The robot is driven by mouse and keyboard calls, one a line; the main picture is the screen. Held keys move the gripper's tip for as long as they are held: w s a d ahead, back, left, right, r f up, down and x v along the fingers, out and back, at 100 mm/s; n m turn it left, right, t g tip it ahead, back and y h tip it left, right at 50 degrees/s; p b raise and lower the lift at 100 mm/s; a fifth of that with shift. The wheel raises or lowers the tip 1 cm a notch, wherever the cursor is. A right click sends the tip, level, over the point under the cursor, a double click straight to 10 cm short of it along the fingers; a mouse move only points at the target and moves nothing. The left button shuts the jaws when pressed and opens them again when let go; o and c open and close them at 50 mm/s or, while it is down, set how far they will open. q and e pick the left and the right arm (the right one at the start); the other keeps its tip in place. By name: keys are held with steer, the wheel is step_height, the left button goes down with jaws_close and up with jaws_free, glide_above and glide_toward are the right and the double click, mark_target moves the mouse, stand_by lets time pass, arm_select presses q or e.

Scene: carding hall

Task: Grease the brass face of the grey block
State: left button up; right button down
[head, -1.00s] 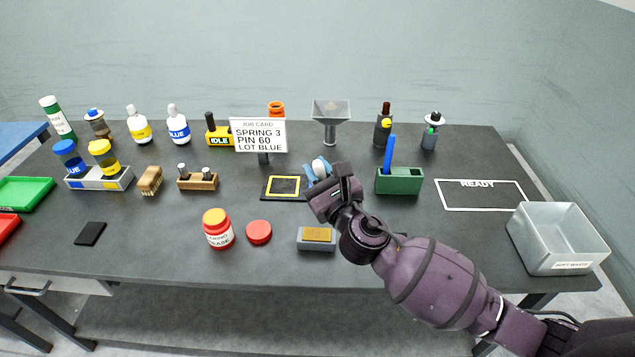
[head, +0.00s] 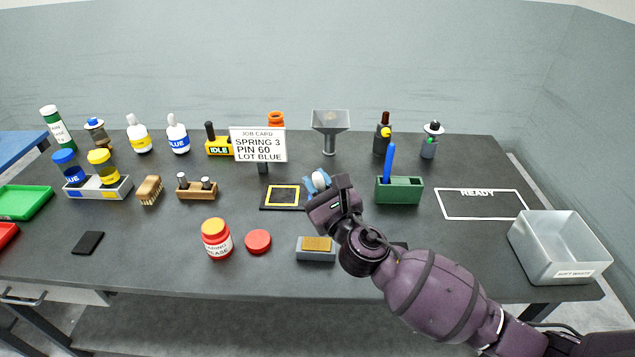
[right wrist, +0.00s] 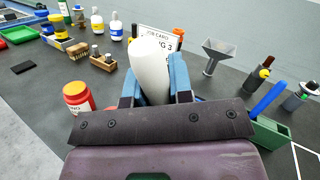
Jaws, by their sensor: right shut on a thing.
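The grey block (head: 316,255) sits near the table's front edge, its brass face (head: 317,243) turned up. An open red grease jar (head: 217,245) with a yellow-orange top stands to its left, and a red lid (head: 258,241) lies between them. My right gripper (head: 318,182) is above the table, behind and over the block's far side. Its blue fingers are shut on a white rounded thing (right wrist: 150,72), which points away from the wrist; its far end is hard to make out. The jar also shows in the right wrist view (right wrist: 78,98). My left gripper is not in view.
A green holder (head: 399,190) with a blue stick stands right of my gripper. A grey bin (head: 560,245) is at the far right. The table front left of the jar is mostly clear.

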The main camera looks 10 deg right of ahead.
arm_select(q)
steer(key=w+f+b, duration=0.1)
steer(key=b, duration=0.1)
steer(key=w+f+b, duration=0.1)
steer(key=b, duration=0.1)
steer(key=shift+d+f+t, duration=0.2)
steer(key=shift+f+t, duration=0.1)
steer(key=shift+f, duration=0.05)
arm_select(e)
step_height(320, 180, down, 7)
steer(key=shift+r, duration=0.15)
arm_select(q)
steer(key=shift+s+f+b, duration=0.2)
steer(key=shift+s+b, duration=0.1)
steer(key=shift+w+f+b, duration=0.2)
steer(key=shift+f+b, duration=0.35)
arm_select(e)
steer(key=shift+f, duration=0.85)
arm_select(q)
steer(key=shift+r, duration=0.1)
arm_select(e)
steer(key=shift+a, duration=0.15)
